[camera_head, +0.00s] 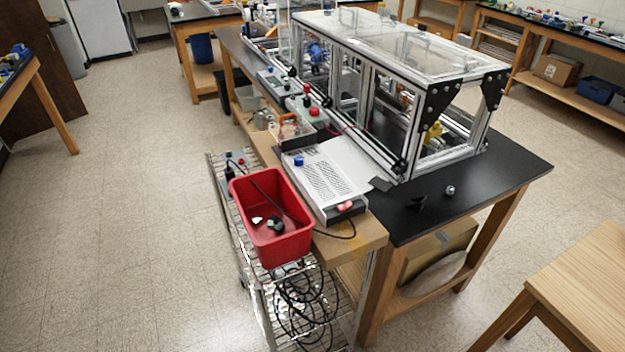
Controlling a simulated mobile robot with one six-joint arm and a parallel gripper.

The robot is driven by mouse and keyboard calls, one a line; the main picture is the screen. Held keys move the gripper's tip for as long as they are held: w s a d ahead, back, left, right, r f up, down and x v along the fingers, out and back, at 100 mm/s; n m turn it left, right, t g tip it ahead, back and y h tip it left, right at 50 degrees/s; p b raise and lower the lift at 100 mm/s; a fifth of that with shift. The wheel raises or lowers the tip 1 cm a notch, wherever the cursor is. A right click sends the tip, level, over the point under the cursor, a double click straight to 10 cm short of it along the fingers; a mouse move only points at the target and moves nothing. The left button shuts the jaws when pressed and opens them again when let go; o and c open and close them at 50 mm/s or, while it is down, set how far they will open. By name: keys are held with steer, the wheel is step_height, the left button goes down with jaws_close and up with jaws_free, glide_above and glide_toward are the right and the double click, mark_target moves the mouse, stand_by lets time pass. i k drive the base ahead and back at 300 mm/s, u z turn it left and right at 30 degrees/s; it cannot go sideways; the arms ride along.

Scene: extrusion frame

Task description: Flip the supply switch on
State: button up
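A light grey box with a slotted top (322,178), which looks like the supply, lies on the wooden bench top beside the framed enclosure. A red switch (345,207) sits on its near end. The picture is too small to tell which way the switch is tipped. A blue round part (298,160) stands on the box's far left corner. A black cable runs by the near end of the box. My gripper is not in view.
A red bin (271,217) with small dark parts stands on a wire cart left of the box. The aluminium extrusion enclosure (400,45) rises behind it on a black bench top (500,185). A small ball (449,190) lies there. A wooden table (590,280) is at right. Open floor (120,220) lies left.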

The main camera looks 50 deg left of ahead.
mark_target(348, 204)
steer(key=z, duration=0.15)
steer(key=k, duration=1)
steer(key=u, duration=1.6)
steer(key=i, duration=1)
steer(key=u, duration=0.1)
steer(key=k, duration=0.3)
steer(key=u, duration=0.05)
